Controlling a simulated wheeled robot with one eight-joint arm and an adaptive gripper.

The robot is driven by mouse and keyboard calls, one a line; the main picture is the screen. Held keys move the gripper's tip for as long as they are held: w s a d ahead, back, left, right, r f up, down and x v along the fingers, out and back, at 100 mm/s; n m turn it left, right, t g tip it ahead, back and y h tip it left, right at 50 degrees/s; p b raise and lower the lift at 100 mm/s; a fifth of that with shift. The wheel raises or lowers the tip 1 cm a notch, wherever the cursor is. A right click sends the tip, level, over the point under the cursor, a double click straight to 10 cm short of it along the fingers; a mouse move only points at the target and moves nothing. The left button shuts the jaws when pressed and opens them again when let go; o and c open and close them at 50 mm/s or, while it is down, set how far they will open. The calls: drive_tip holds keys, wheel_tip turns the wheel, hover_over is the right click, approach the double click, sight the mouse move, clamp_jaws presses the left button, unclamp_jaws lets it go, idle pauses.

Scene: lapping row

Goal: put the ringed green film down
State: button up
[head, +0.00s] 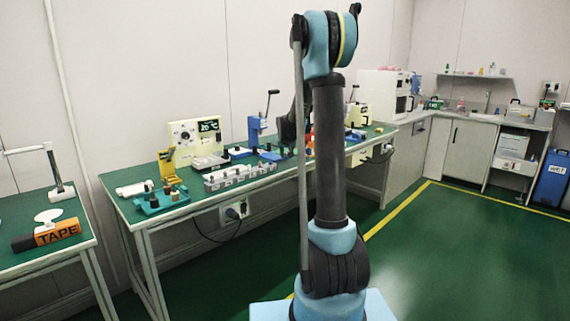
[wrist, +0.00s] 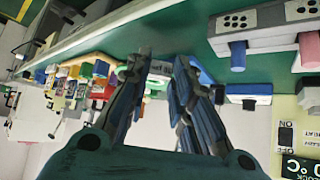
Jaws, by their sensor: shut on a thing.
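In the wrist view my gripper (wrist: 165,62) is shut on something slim. The held thing barely shows between the fingertips, and its green colour and ring cannot be made out against the green bench top. The gripper is over or close beside the long green bench (head: 130,209). In the head view my arm stands in front of the bench and the gripper's tips are hidden or too dark to tell. No other ringed green film can be picked out in either view.
The bench holds a teal rack (head: 161,201), a grey block with several holes (head: 240,175), a cream device with a display (head: 196,138) and a blue press (head: 257,131). Green floor is clear at right.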

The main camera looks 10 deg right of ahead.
drive_tip(key=shift+d+f, duration=0.1)
drive_tip(key=shift+f, duration=2)
drive_tip(key=shift+f, duration=0.4)
drive_tip(key=o, duration=1)
drive_tip(key=shift+c, duration=0.2)
drive_tip(key=shift+s+r, duration=0.1)
drive_tip(key=shift+r, duration=0.45)
drive_tip(key=v, duration=1.2)
drive_tip(key=s+d+f+g, duration=0.1)
drive_tip(key=s+g, duration=0.1)
drive_tip(key=s, duration=1)
drive_tip(key=s+d+f+g, duration=0.1)
drive_tip(key=s+f, duration=0.1)
drive_tip(key=s, duration=1)
drive_tip(key=s+f+g, duration=0.1)
drive_tip(key=s+f, duration=0.2)
drive_tip(key=s, duration=0.5)
drive_tip(key=s+a+f+n+g+y, duration=0.1)
drive_tip(key=s+f, duration=0.3)
drive_tip(key=s, duration=0.4)
drive_tip(key=s+f+n+g, duration=0.1)
drive_tip(key=s+f, duration=0.2)
drive_tip(key=s, duration=0.5)
drive_tip(key=shift+a+f+g, duration=0.3)
drive_tip(key=shift+f, duration=0.1)
